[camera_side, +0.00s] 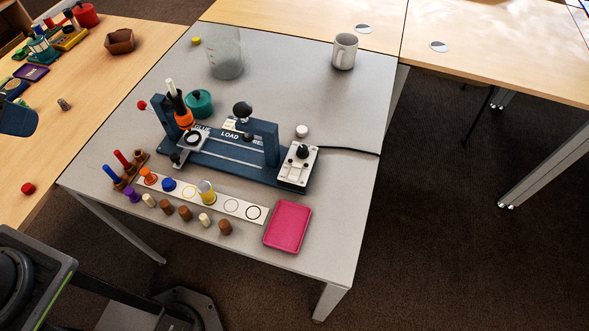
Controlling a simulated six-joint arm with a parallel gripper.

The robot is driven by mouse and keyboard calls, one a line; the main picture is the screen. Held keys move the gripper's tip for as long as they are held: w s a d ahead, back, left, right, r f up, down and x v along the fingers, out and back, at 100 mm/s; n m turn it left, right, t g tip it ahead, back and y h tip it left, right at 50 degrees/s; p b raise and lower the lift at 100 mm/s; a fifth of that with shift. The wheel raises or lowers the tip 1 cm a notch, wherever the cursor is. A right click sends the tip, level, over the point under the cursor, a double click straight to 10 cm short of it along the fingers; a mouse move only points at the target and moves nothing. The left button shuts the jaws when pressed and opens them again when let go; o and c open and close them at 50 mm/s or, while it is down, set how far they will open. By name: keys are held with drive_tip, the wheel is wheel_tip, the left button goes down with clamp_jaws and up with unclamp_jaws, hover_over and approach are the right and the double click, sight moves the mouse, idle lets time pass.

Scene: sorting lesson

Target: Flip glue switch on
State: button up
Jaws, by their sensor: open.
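A blue fixture (262,178) stands on the grey table, lettered "GLUE" and "LOAD", with a third word partly hidden. At its right end is a white control box (291,176) with a black knob or lever on top and a black cable running right. This box may hold the glue switch; its position is too small to tell. At the fixture's left end, an orange and black upright tool (182,117) with a pale tip stands above a small plate with a dark ring. My gripper is not in view, and nothing is seen touching the box.
A white strip (256,214) with rings and coloured pieces lies in front, beside several pegs and a pink tray (288,226).

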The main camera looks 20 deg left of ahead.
drive_tip(key=shift+w+d+r, duration=0.1)
drive_tip(key=shift+w+r, duration=0.1)
drive_tip(key=shift+w, duration=0.05)
drive_tip(key=c, duration=0.3)
drive_tip(key=shift+g+h, duration=0.3)
drive_tip(key=shift+g, duration=0.3)
drive_tip(key=w+d, duration=0.1)
drive_tip(key=w, duration=0.2)
drive_tip(key=w+d+r, duration=0.1)
drive_tip(key=w+d, duration=0.1)
drive_tip(key=w, duration=0.1)
drive_tip(key=w+d+r, duration=0.1)
drive_tip(key=w, duration=0.2)
drive_tip(key=shift+d, duration=0.4)
clamp_jaws()
drive_tip(key=w+d+f+g, duration=0.1)
drive_tip(key=w+d+f, duration=0.2)
drive_tip(key=w+d, duration=0.5)
drive_tip(key=w+d+f+g, duration=0.1)
drive_tip(key=w+d+f, duration=0.2)
drive_tip(key=d+f, duration=0.5)
drive_tip(key=w+d+f, duration=0.3)
drive_tip(key=d+f, duration=0.5)
drive_tip(key=d, duration=0.2)
drive_tip(key=shift+d+g, duration=0.15)
drive_tip(key=shift+g, duration=0.25)
drive_tip(key=shift+f, duration=0.1)
